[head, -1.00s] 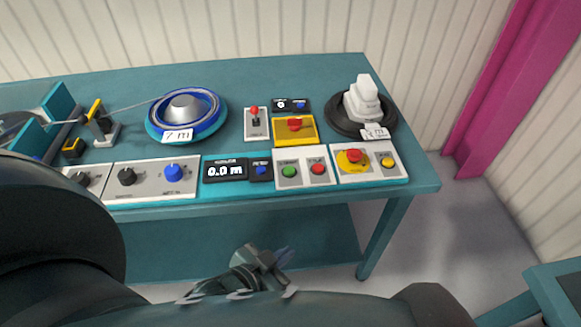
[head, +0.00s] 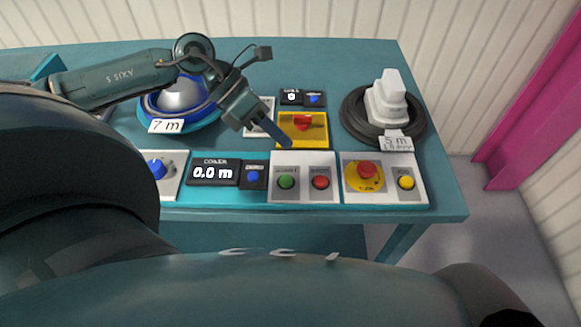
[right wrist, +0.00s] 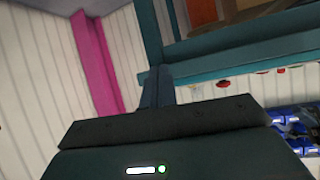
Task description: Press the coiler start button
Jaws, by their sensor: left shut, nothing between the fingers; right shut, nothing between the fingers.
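The green start button (head: 286,181) sits on the left half of a white panel at the bench's front, beside a red stop button (head: 320,182). My left gripper (head: 286,145) reaches in from the left over the bench. Its fingers are together and empty, pointing down and right. Their tips are just behind the panel's back edge, near the green button and apart from it. The coiler display (head: 213,173) left of the panel reads 0.0 m. My right gripper (right wrist: 157,86) shows in the right wrist view, shut and empty, and is not seen in the head view.
A yellow box with a red button (head: 303,124) stands behind the panel. A yellow-and-red button panel (head: 363,176) is to its right. A black reel (head: 352,122) with a white object stands back right. A blue reel (head: 158,107) is partly under my left arm.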

